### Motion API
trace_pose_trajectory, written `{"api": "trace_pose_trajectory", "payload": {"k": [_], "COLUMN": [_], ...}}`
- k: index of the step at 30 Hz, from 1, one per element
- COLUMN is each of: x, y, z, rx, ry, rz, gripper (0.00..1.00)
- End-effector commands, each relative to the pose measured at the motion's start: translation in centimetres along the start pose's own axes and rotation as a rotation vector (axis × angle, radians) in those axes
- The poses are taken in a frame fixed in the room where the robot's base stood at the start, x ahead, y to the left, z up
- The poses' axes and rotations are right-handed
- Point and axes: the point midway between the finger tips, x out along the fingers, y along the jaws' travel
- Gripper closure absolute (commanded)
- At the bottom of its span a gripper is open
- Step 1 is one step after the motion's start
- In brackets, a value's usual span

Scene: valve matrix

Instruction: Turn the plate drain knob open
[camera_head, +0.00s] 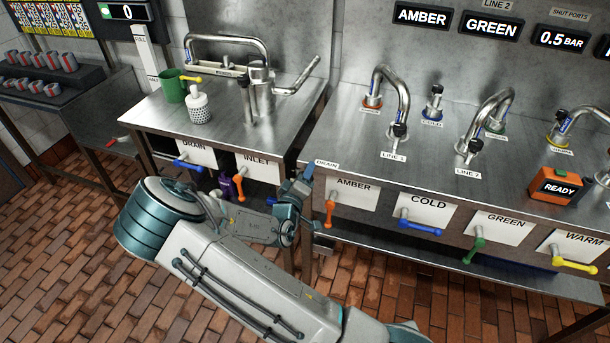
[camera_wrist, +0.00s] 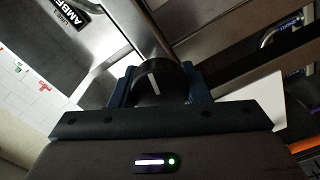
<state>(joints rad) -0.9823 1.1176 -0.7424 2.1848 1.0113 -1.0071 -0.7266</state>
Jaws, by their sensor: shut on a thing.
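The plate drain knob shows in the wrist view as a round black knob (camera_wrist: 150,90) with a white line across its face. My gripper (camera_wrist: 161,88) has a blue finger on either side of it and is shut on it. In the head view my gripper (camera_head: 302,179) is at the left end of the right bench, just below the small DRAIN label (camera_head: 326,164). The knob itself is hidden there by my gripper. How far the knob is turned I cannot tell from its white line alone.
The right bench front has an orange AMBER lever (camera_head: 330,209), a blue COLD lever (camera_head: 421,228), a green GREEN lever (camera_head: 477,246) and a yellow WARM lever (camera_head: 574,264). On the left bench, a blue DRAIN lever (camera_head: 187,165) and an orange INLET lever (camera_head: 239,187) are near my arm.

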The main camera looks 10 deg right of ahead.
Motion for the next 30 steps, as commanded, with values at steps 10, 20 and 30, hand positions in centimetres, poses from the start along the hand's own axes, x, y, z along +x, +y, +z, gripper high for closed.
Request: {"api": "trace_pose_trajectory", "payload": {"k": [10, 20, 30], "x": [-0.09, -0.09, -0.09], "y": [-0.25, -0.32, -0.32], "z": [0.13, 0.19, 0.2], "rx": [-0.212, -0.283, -0.289], "ry": [-0.002, -0.003, -0.003], "rz": [-0.003, -0.004, -0.005], "gripper": [0.8, 0.8, 0.8]}}
